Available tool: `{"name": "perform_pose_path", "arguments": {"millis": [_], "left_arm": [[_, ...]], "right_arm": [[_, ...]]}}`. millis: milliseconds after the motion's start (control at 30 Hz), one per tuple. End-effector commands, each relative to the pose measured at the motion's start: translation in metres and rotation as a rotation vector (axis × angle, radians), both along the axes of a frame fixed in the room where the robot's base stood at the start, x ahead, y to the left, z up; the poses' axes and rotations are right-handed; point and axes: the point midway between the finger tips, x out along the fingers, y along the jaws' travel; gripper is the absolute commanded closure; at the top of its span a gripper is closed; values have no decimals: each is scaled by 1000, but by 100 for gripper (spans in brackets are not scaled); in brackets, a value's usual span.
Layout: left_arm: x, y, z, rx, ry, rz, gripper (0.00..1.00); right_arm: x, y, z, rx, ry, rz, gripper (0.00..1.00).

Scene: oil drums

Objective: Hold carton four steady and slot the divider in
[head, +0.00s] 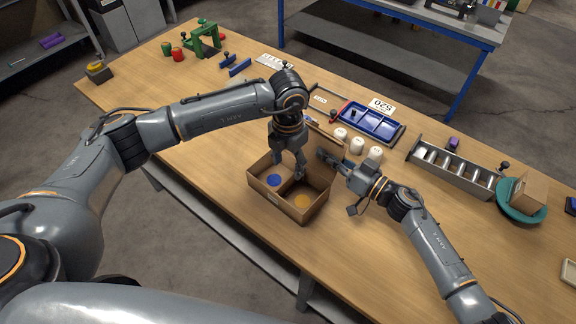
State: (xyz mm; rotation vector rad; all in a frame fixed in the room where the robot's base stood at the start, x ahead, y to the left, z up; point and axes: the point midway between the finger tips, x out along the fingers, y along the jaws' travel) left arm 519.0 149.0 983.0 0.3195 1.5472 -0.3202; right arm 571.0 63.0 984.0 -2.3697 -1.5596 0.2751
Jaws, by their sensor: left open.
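An open brown carton (303,213) sits near the table's front edge, with a raised flap at its back. Inside it, a blue disc (273,180) lies to the left and a yellow disc (301,201) to the right. A thin partition line shows between them; I cannot tell whether it is the divider. My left gripper (289,172) is open and points down over the carton's back left part, hiding some of its inside. My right gripper (338,184) is beside the carton's right side, its fingers spread apart. I cannot tell whether it touches the carton.
Several white jars (357,146) stand behind the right gripper, before a blue tray (368,121). A metal slotted rack (452,172) and a teal dish (515,211) with a small box are at right. A green stand (206,38) is far left. The front right table is clear.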

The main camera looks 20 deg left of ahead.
Motion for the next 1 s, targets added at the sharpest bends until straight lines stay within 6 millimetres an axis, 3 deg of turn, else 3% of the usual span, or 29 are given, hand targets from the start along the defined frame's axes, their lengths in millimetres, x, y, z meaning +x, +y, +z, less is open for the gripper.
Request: {"name": "perform_pose_path", "arguments": {"millis": [500, 1000], "left_arm": [[0, 0, 30, 1, 0, 1, 45], [0, 0, 33, 1, 0, 1, 45]], "right_arm": [[0, 0, -1, -1, 1, -1, 100], [0, 0, 0, -1, 1, -1, 100]]}}
